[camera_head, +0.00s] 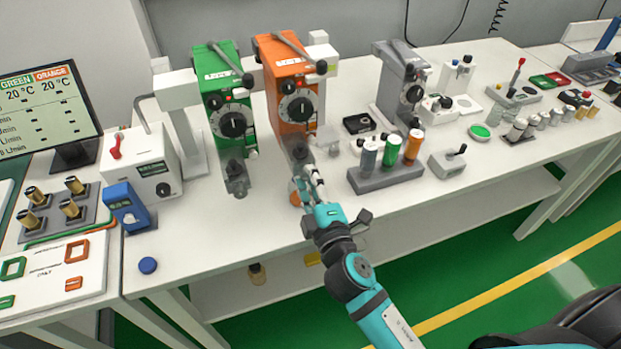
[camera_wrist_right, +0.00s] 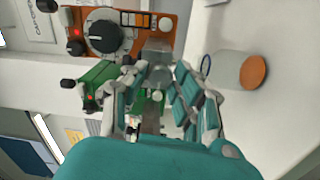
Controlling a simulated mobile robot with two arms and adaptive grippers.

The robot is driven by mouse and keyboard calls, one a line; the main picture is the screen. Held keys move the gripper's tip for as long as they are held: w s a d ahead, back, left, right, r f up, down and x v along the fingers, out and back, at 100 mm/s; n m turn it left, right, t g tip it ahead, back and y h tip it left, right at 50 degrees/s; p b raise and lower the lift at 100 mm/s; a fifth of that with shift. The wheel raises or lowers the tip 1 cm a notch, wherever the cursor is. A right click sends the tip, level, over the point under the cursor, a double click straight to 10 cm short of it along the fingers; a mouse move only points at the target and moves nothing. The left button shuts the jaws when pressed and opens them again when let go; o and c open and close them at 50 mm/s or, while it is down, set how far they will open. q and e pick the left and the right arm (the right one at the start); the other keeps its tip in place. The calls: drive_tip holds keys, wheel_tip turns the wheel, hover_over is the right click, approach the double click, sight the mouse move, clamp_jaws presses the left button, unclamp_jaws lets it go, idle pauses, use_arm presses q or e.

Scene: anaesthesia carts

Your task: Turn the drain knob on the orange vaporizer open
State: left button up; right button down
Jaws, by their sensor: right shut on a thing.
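The orange vaporizer (camera_head: 290,70) stands on the white bench with a black dial on its front. Its orange front and dial also show at the top of the right wrist view (camera_wrist_right: 135,40). A grey drain part (camera_wrist_right: 157,52) sits at its lower front, where the drain knob is; my fingers partly hide it. My right gripper (camera_head: 308,178) is at this drain part, low in front of the vaporizer. In the right wrist view its fingers (camera_wrist_right: 158,80) are closed around the grey drain knob. Which way the knob is turned cannot be told. My left gripper is not in view.
A green vaporizer (camera_head: 222,90) stands just left. A grey rack (camera_head: 385,177) with several cylinders is right of my gripper. A white cylinder with an orange end (camera_wrist_right: 250,72) is beside my fingers. A blue cap (camera_head: 148,265) lies near the bench's front edge.

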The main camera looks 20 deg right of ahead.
drive_tip(key=shift+n, duration=1.5)
drive_tip(key=c, duration=1)
unclamp_jaws()
drive_tip(key=s, duration=1.2)
drive_tip(key=shift+a+f, duration=0.1)
drive_tip(key=shift+f, duration=0.15)
